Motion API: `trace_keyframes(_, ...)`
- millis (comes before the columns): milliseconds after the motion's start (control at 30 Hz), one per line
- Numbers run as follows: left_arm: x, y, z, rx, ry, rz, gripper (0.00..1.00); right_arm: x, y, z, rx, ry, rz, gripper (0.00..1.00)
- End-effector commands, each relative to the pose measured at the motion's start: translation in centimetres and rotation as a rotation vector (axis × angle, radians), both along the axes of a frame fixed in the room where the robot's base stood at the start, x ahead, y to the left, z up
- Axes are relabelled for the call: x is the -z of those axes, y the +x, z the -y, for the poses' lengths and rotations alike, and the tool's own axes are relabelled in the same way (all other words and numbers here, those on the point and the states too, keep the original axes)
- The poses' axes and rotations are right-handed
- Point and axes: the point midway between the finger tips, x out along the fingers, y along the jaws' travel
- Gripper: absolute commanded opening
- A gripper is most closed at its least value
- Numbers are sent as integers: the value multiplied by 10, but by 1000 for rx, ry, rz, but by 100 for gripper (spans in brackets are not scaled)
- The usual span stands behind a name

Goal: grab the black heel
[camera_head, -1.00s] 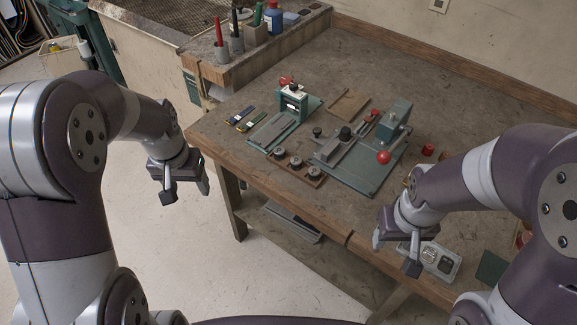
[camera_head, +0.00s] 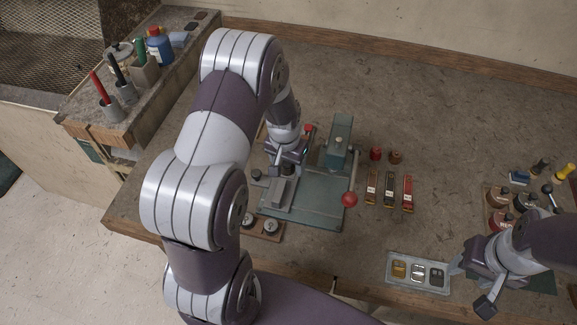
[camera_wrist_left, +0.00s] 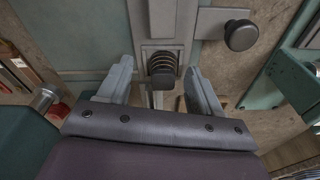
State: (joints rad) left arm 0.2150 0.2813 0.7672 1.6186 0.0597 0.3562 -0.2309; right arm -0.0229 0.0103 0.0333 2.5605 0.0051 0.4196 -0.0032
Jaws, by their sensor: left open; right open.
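In the left wrist view a small black ribbed piece (camera_wrist_left: 162,72), which looks like the black heel, sits on a grey bar (camera_wrist_left: 172,18) of the teal machine. My left gripper (camera_wrist_left: 160,82) is open, with one finger on each side of the black piece; I cannot tell whether they touch it. My right gripper (camera_head: 470,287) is open and empty beside a metal tray at the front right.
A teal base plate (camera_head: 310,205) carries an upright with a red ball lever (camera_head: 349,199). A round black knob (camera_wrist_left: 241,35) stands close right of the fingers. The metal tray (camera_head: 391,280) lies at the front edge. Red and brown strips (camera_head: 389,188) lie right of the machine.

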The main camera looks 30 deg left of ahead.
Motion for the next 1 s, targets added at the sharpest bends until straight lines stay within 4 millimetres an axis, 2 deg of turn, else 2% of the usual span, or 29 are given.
trace_keyframes(67,0,0,0,0,0,0,65,0,0,0,0,0,0,53)
trace_keyframes(100,0,0,0,0,0,0,58,0,0,0,0,0,0,53)
trace_keyframes(267,0,0,0,-1,0,0,7,0,0,0,0,0,0,53)
trace_keyframes(567,-1,0,0,-1,0,1,6,0,0,0,0,0,0,53)
trace_keyframes(667,-9,1,0,-1,1,4,6,2,0,0,0,0,0,53)
trace_keyframes(900,-66,1,0,-1,1,7,6,8,0,0,0,0,0,53)
trace_keyframes(1000,-85,0,0,0,1,4,6,10,0,0,0,0,0,53)
